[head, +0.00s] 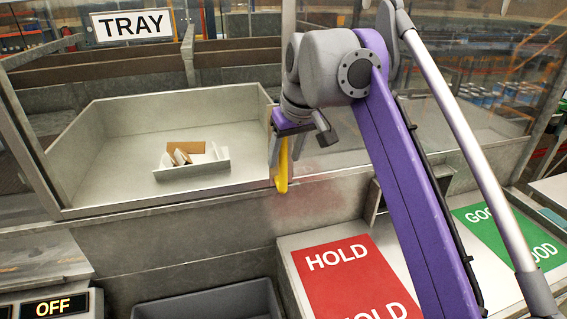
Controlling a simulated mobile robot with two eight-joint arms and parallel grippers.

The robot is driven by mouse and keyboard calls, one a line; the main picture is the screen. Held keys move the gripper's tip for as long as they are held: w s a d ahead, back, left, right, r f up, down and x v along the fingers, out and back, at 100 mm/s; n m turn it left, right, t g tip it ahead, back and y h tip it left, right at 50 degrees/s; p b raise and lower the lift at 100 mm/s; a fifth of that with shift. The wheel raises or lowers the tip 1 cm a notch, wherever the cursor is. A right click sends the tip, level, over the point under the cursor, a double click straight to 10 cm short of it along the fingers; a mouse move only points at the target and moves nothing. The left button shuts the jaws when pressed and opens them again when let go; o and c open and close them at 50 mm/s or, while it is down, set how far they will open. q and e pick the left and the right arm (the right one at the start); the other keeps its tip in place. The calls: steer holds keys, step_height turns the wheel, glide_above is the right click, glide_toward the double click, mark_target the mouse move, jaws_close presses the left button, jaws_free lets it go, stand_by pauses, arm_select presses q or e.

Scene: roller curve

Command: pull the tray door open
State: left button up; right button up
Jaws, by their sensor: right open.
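A clear panel in a grey metal frame (30,140) spans the upper view, and a white TRAY sign (132,25) shows at its upper left. Behind the frame is a pale open tray (115,185). A long silver bar with grey end brackets (470,140) slants down the right side; I cannot tell whether it is the door's handle. My right gripper (300,160) hangs at the tray's right side, open, with a yellow finger pointing down. Nothing shows between its fingers. It looks apart from the silver bar. My left gripper is out of view.
Small brown and white pieces (190,158) lie in the tray. Below are a red HOLD panel (345,275), a green GOOD panel (515,235), a dark grey bin (205,300) and an OFF display (55,306). A vertical post (288,15) stands above my right gripper.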

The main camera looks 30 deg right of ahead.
steer(key=shift+x, duration=1.05)
steer(key=shift+w, duration=0.1)
jaws_close()
stand_by(0.6)
